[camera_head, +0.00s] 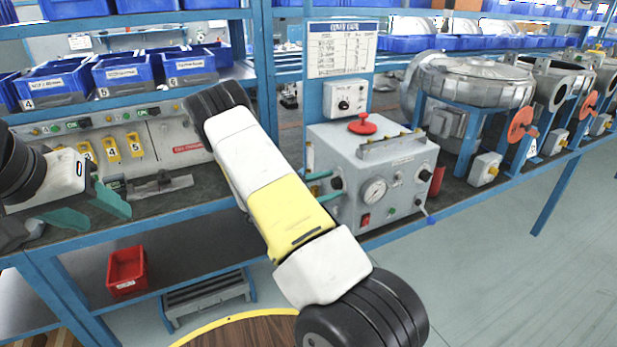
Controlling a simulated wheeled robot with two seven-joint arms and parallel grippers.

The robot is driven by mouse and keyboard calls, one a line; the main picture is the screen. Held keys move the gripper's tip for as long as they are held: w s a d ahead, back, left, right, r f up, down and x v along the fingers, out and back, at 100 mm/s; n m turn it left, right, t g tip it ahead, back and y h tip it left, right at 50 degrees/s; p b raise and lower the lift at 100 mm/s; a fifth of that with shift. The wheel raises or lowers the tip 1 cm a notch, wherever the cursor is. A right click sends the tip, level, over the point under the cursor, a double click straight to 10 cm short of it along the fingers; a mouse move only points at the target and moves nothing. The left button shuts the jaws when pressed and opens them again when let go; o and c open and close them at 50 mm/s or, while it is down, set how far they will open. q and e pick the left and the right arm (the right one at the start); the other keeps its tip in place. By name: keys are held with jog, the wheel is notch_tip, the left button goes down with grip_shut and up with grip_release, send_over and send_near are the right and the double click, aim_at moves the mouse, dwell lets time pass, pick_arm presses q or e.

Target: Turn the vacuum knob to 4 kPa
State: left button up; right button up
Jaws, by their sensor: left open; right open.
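A grey control box (390,150) stands on the bench at the centre, with a round pressure gauge (374,191) on its front; the dial reading is too small to tell. A dark knob (337,183) sits left of the gauge, and another dark knob (424,176) sits to its right. I cannot read which is the vacuum knob. My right gripper (327,187) shows only as two teal fingertips behind my forearm, spread apart above and below the left knob; contact is unclear. My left gripper (100,212) is open and empty at the left, over the bench edge.
A red mushroom button (362,125) tops the control box. A smaller knob box (346,98) hangs behind, under a printed chart (342,49). A blower (470,80) stands to the right. A panel with yellow tags (112,149) and blue bins (122,72) are at left.

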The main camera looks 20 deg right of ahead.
grip_shut()
jog(key=shift+n, duration=0.3)
jog(key=n, duration=0.3)
jog(key=shift+w+n, duration=0.1)
jog(key=shift+n, duration=2)
grip_release()
